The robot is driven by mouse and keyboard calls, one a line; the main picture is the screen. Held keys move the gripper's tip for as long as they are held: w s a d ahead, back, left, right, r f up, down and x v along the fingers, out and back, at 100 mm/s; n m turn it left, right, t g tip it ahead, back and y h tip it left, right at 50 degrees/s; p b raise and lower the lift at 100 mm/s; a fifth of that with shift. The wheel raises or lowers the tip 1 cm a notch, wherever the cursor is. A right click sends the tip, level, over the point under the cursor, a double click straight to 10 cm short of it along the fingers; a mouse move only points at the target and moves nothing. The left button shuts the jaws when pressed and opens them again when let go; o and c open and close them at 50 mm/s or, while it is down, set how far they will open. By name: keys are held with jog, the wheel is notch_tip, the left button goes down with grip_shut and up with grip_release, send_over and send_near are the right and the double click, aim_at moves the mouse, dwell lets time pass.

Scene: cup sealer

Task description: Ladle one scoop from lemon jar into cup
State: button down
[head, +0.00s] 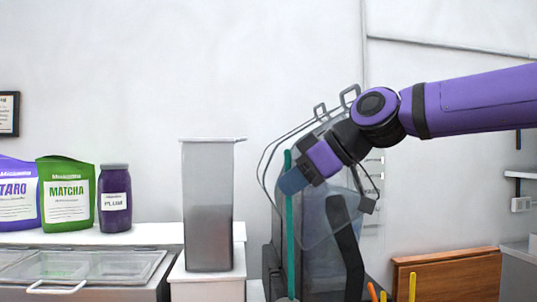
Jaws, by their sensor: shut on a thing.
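My gripper (292,182) reaches in from the right and points down and left, behind or inside a clear, see-through body. It is shut on what looks like an upright teal rod (290,240), which runs from just above the fingers down toward the bottom edge. The exact grip is blurred by the clear material. The rod may be the ladle's handle; its lower end is out of sight. I cannot make out a lemon jar or a cup in this view.
The clear body (318,225) with wire loops surrounds the gripper area. A tall grey container (208,205) stands left of it. A plum jar (115,200), a matcha bag (66,195) and a taro bag (17,195) stand farther left, behind lidded bins (90,265). A wooden panel (445,272) is lower right.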

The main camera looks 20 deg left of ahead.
jog(key=w+d+f, duration=0.2)
jog(key=d+f, duration=0.2)
jog(key=f, duration=0.2)
jog(key=shift+w+d+f+n, duration=0.2)
jog(key=shift+d+n, duration=0.1)
jog(key=shift+d, duration=0.05)
dwell(0.6)
notch_tip(320, 180, down, 14)
dwell(1.9)
jog(key=shift+r, duration=0.2)
dwell(0.8)
